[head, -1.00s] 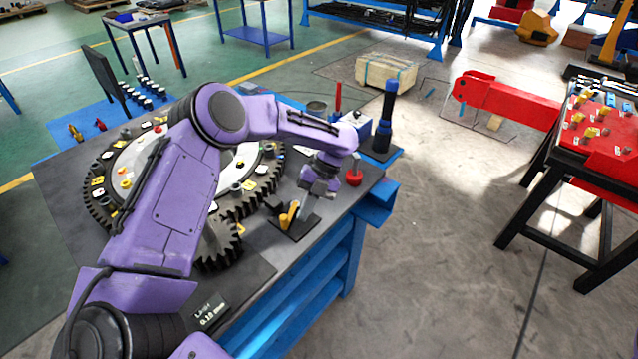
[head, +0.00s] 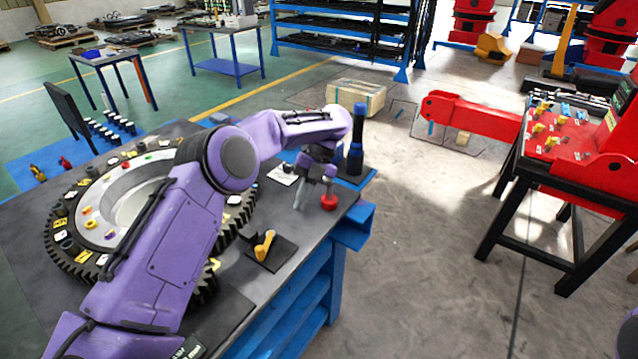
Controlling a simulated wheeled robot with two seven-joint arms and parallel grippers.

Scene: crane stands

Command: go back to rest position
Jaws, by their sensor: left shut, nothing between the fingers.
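My left arm comes in from the left, over the dark workbench (head: 225,345). My left gripper (head: 300,200) points down over the bench's right part, with its grey fingers shut and empty. It is beyond the yellow handle (head: 265,244) on a black pad, and left of the red knob (head: 329,199) in the picture. I see a clear gap to the yellow handle; I cannot tell how high the fingertips are above the bench. A piece of my right arm shows at the lower right edge; my right gripper is out of view.
A large toothed gear ring (head: 75,262) lies on the bench under my left arm, partly hidden. A blue-and-black post (head: 356,140) stands at the bench's far right corner. A red-topped stand (head: 575,140) is at the right. Open floor (head: 430,260) lies between.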

